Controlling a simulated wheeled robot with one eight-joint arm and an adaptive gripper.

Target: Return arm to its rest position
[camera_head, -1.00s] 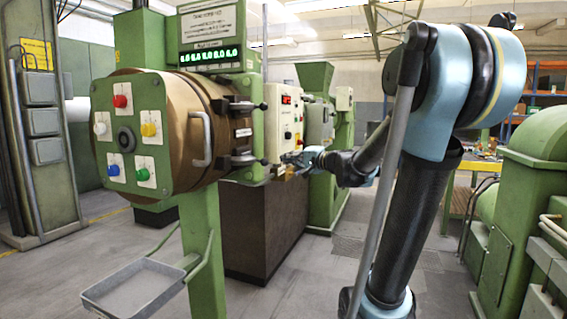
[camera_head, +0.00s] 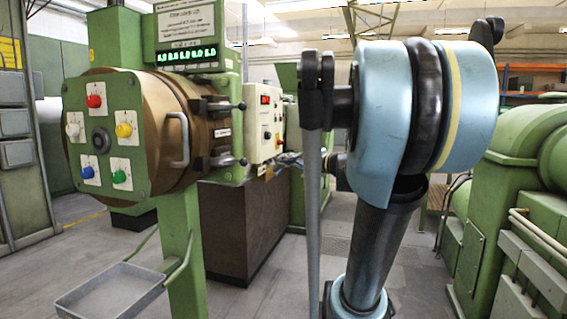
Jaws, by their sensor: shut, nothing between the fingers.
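My arm (camera_head: 400,120) stands at the right centre, with its large blue and black joint close to the camera. My gripper (camera_head: 287,160) shows only in small part, beyond the arm and just right of the white control box (camera_head: 264,122). It is shut and holds nothing that I can see. The forearm behind it is mostly hidden by my own upper links. I cannot tell whether the gripper touches the box.
The green extruder head (camera_head: 105,125) with coloured knobs stands at the left, a grey tray (camera_head: 110,292) below it. A dark brown base (camera_head: 240,225) stands behind. Green machinery (camera_head: 510,200) stands close on the right. Some grey floor is open at the centre.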

